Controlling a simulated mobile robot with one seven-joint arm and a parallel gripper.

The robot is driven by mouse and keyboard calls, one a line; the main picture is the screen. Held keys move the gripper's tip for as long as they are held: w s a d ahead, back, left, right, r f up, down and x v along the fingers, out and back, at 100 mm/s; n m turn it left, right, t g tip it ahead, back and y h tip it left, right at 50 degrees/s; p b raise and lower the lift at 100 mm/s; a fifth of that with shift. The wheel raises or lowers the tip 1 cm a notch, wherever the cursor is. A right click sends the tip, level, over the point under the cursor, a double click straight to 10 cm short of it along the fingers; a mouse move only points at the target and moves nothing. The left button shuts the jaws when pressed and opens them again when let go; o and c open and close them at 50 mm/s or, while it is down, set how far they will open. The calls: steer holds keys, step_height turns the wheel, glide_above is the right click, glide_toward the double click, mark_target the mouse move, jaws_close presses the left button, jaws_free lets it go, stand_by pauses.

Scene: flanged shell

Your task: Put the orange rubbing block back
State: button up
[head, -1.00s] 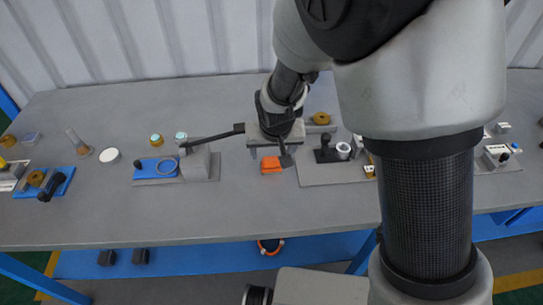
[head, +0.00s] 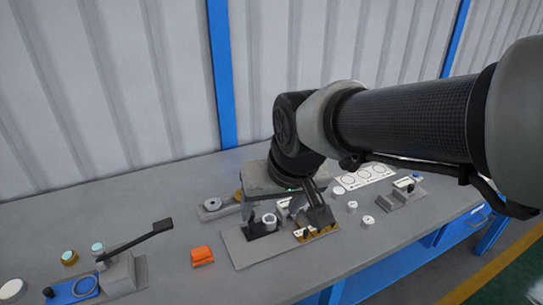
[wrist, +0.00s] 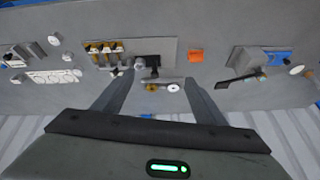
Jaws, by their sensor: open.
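The orange rubbing block (head: 202,256) lies on the grey table, left of a grey base plate with small fixtures. It also shows in the wrist view (wrist: 196,55), on bare table beyond my fingers. My gripper (head: 286,208) is open and empty, above the back part of the base plate and to the right of the block. In the wrist view my two fingers (wrist: 155,92) stand wide apart with nothing held between them. A washer-like disc and a brass part show between them, below on the table. The gripper hides part of the fixtures in the head view.
The base plate (head: 245,248) carries a black post, a white ring and brass parts. A lever press with a blue plate (head: 118,270) stands at the left. White cylinders and a marked white card (head: 362,178) lie at the right. The table around the block is clear.

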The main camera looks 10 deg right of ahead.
steer(key=s+d+r+h, duration=0.1)
steer(key=s+d+r, duration=0.2)
steer(key=s+d, duration=0.2)
steer(key=s, duration=0.3)
steer(key=shift+s+d+r+m+t, duration=0.2)
steer(key=shift+d+m+t, duration=0.1)
steer(key=shift+d+m, duration=0.1)
